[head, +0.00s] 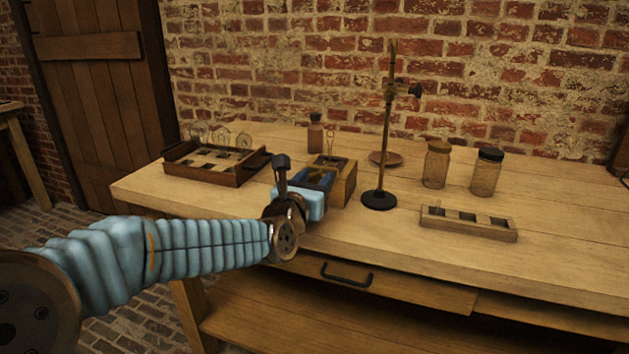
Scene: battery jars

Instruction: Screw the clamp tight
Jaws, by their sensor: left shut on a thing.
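The clamp (402,89) sits high on the upright rod of a stand (387,135), with a dark knob at its right side. The stand's round black base (379,200) rests on the table. My left gripper (316,184) is low at the table's front, left of the stand and well below the clamp, apart from both. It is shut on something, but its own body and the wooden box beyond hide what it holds. My right gripper is out of view.
A wooden box (346,186) stands just beyond my left gripper. On the table (560,210) are a compartment tray (215,176), a brown bottle (315,138), a small dish (386,158), two jars (436,167) (486,175) and a slotted wooden rack (468,229). The right end is clear.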

